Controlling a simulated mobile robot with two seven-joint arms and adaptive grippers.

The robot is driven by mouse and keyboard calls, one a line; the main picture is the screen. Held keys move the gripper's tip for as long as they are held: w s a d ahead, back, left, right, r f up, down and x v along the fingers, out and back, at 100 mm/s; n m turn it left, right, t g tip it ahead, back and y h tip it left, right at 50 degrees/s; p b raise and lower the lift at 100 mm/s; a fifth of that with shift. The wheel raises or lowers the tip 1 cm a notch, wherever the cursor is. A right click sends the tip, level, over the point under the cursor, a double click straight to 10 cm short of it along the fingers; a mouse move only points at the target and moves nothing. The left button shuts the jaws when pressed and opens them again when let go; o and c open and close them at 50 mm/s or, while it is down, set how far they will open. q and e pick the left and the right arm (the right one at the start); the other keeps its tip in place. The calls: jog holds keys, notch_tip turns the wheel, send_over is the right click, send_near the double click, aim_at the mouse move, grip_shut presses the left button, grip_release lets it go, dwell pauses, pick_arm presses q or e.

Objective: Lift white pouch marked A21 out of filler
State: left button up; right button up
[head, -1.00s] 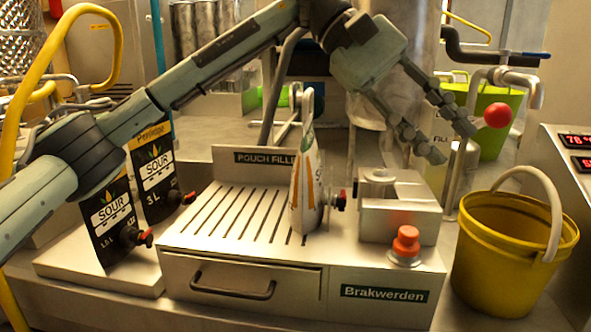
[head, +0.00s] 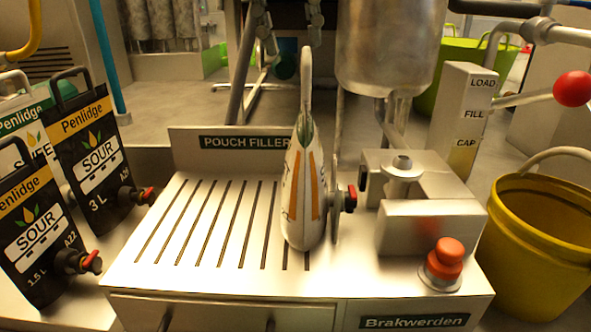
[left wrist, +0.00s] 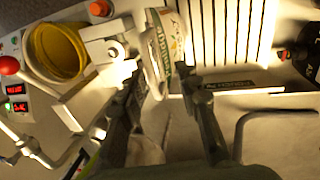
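The white pouch (head: 302,190) stands upright, seen nearly edge-on, on the slotted deck of the pouch filler (head: 190,275). Its loop handle points up, and its red-tipped tap faces the metal filling block. I cannot read its A21 mark. My left gripper (head: 291,42) is at the top of the head view with two fingers apart, just above and behind the handle. In the left wrist view the pouch (left wrist: 174,38) lies beyond the open left gripper (left wrist: 160,76), with its handle reaching toward the space between the fingers. My right gripper is not in view.
Black pouches (head: 95,160) stand on the left. A red push button (head: 446,262) sits at the filler's front right. A post marked LOAD, FILL, CAP (head: 466,120) has a red-knobbed lever (head: 573,88). A yellow bucket (head: 540,260) stands at right.

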pick_arm(q)
jog(key=f, duration=0.1)
send_over(300, 124)
notch_tip(300, 124, down, 5)
jog(key=shift+f+b, duration=0.2)
jog(key=shift+b, duration=0.1)
jog(key=shift+w+d+f, duration=0.1)
jog(key=shift+d+f, duration=0.05)
jog(key=shift+f, duration=0.4)
grip_shut()
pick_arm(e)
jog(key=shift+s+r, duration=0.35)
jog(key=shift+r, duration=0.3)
